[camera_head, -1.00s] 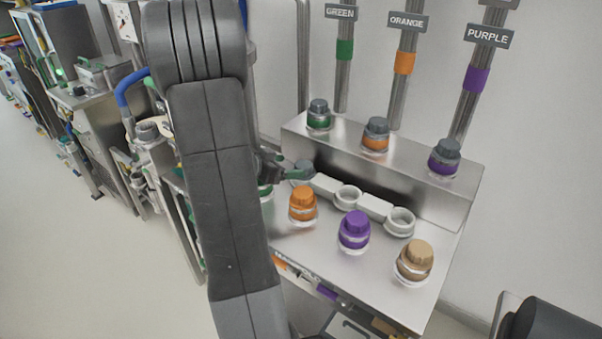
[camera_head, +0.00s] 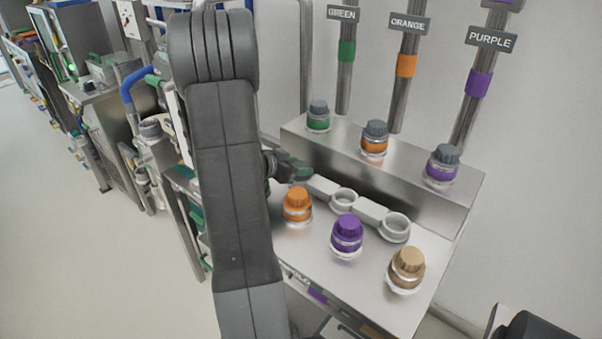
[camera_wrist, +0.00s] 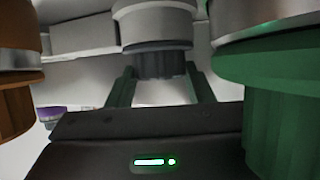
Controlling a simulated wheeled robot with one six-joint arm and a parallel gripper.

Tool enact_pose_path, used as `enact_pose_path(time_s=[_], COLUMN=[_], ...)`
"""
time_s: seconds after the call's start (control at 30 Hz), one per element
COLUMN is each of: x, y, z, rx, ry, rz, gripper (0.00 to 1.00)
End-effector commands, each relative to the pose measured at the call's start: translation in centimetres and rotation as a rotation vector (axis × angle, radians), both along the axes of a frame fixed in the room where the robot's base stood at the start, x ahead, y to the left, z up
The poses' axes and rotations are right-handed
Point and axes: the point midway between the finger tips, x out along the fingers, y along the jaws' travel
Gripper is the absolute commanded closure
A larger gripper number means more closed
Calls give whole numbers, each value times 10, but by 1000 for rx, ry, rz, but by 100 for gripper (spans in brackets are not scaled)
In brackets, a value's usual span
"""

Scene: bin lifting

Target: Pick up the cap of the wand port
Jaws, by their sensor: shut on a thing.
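The wand port cap (camera_wrist: 160,62) is dark grey and ribbed, below a pale grey collar (camera_wrist: 155,22) in the wrist view. My gripper (camera_wrist: 160,80) has green fingers on either side of this cap and is shut on it. The cap appears still seated against the collar; I cannot tell whether it is loose. In the head view my gripper (camera_head: 299,171) is at the left end of the row of white rings (camera_head: 344,199), and the cap there is mostly hidden by the fingers.
Orange (camera_head: 297,205), purple (camera_head: 347,235) and tan (camera_head: 406,268) capped ports stand in front. Grey-capped green (camera_head: 319,115), orange (camera_head: 374,138) and purple (camera_head: 441,163) ports stand on the raised ledge behind. A large green cap (camera_wrist: 275,105) is close on the right in the wrist view.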

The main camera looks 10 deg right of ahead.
Motion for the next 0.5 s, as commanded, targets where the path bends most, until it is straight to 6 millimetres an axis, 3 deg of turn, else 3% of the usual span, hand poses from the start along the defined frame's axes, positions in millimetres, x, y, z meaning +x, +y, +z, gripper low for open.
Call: enact_pose_path(time_s=[0.27, 0.5], x=[0, 0], y=[0, 0], z=[8, 54], rx=[-1, 0], ry=[-3, -7], rz=[-1, -1], gripper=[84, 84])
